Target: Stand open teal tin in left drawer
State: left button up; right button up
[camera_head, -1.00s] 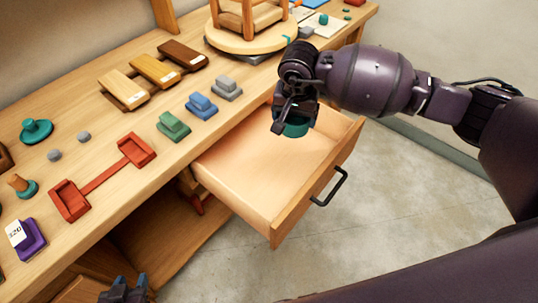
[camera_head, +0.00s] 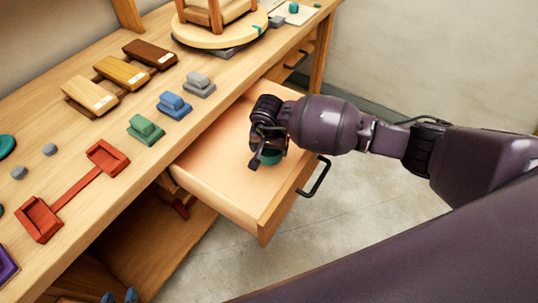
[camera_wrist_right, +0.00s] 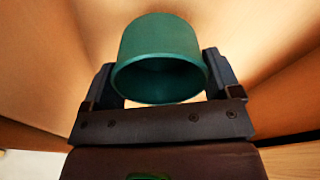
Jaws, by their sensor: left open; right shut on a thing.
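The open teal tin (camera_head: 270,158) is mostly hidden by my right gripper (camera_head: 262,148) in the head view. In the wrist view the tin (camera_wrist_right: 160,45) sits between the two fingers of my right gripper (camera_wrist_right: 158,82), its dark open mouth facing the camera. The gripper is shut on it. The pulled-out wooden drawer (camera_head: 212,172) lies below and around the tin; I cannot tell whether the tin touches its floor. My left gripper (camera_head: 120,297) only shows its blue-grey tips at the bottom edge and is open.
The workbench (camera_head: 130,180) holds a red two-ended holder (camera_head: 75,190), green (camera_head: 145,130), blue (camera_head: 174,105) and grey (camera_head: 199,84) blocks, and several wooden blocks. A stool stands on a round board (camera_head: 220,38) at the back. The drawer has a black handle (camera_head: 316,178) and looks otherwise empty.

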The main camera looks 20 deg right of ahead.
aim_at(269, 154)
jog(key=shift+f, duration=0.2)
notch_tip(269, 154, down, 4)
jog(key=shift+r+b, duration=0.1)
jog(key=shift+b, duration=0.3)
jog(key=shift+f, duration=0.25)
jog(key=o, duration=0.9)
jog(key=shift+c, duration=0.2)
jog(key=shift+r, duration=0.1)
